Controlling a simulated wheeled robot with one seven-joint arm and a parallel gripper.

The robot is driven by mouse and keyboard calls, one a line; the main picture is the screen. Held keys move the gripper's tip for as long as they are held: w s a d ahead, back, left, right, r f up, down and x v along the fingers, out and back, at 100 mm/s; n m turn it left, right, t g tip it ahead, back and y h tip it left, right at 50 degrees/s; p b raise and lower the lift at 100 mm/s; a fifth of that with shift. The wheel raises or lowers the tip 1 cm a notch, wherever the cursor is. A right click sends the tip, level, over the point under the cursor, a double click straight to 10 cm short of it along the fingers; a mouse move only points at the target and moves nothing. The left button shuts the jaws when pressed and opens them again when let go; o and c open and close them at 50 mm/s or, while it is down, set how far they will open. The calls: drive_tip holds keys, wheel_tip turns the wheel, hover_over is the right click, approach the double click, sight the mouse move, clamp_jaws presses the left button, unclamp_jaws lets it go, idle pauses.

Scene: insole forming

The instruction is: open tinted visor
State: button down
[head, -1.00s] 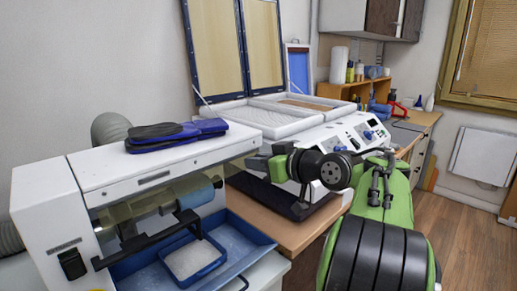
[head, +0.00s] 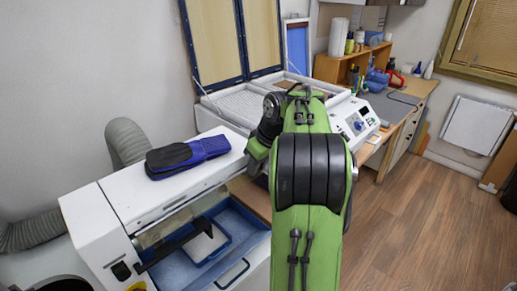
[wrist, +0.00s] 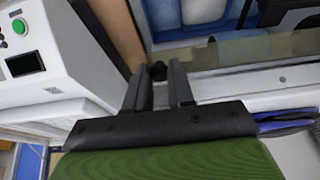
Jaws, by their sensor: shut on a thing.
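The tinted visor (wrist: 240,53) is a see-through brownish strip in the wrist view, running right from my fingertips across the front of the white machine (head: 112,215). In the head view only part of the visor (head: 152,238) shows above the blue tray. My gripper (wrist: 158,80) has its two dark fingers close together around a small black knob (wrist: 157,71) at the visor's near end. The knob is mostly hidden between the fingers. In the head view my arm hides the gripper and the visor's right end.
A blue and black insole pair (head: 187,156) lies on the machine's top. A blue tray (head: 185,272) sits in the opening below, with a black bar over it. A white control panel machine (head: 350,118) stands behind.

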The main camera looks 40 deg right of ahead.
drive_tip(key=g+p, duration=0.1)
drive_tip(key=p, duration=0.1)
drive_tip(key=r+g+p, duration=0.1)
drive_tip(key=p, duration=0.1)
drive_tip(key=shift+w+r+g, duration=0.25)
drive_tip(key=shift+w+g, duration=0.05)
drive_tip(key=shift+w, duration=0.05)
drive_tip(key=shift+w+g+p, duration=0.2)
drive_tip(key=shift+g+p, duration=0.45)
drive_tip(key=shift+g, duration=0.05)
drive_tip(key=shift+w+g+p, duration=0.15)
drive_tip(key=shift+g+p, duration=0.5)
drive_tip(key=shift+g, duration=0.05)
drive_tip(key=c, duration=1)
unclamp_jaws()
